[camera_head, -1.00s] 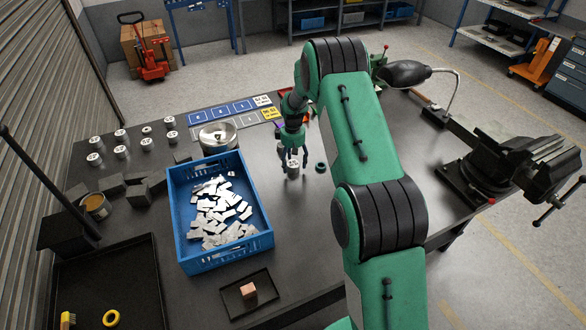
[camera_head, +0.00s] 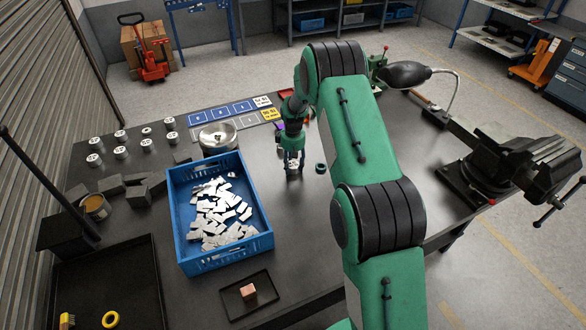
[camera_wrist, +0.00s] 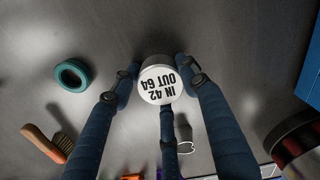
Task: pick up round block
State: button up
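A round block (camera_wrist: 160,85) with a white top marked "IN 42 OUT 64" stands upright on the dark bench. In the wrist view it sits between the fingers of my gripper (camera_wrist: 157,68). Two blue fingers flank it left and right, and a third is at its lower edge. Their tips are very close to its sides, but whether they press on it I cannot tell. In the head view my gripper (camera_head: 293,168) is low over the bench around the block (camera_head: 293,168), which the fingers partly hide.
A teal ring (camera_wrist: 73,74) lies close beside the block; it also shows in the head view (camera_head: 320,168). A wooden-handled brush (camera_wrist: 45,144) is nearby. A blue crate (camera_head: 184,225) of white pieces stands left. Several white-topped round blocks (camera_head: 121,152) stand farther left.

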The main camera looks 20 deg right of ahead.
aim_at(293, 164)
jog(key=shift+r, duration=0.1)
jog(key=shift+c, duration=0.5)
jog(key=shift+r, duration=0.75)
notch_tip(293, 164, up, 2)
jog(key=shift+r+p, duration=0.2)
jog(key=shift+p, duration=0.25)
jog(key=s+a, duration=0.1)
jog(key=s, duration=0.4)
jog(key=s+a+p, duration=0.1)
jog(key=s, duration=0.4)
jog(key=s+a+r, duration=0.1)
jog(key=s, duration=0.4)
jog(key=shift+s+a, duration=0.2)
jog(key=shift+s, duration=0.15)
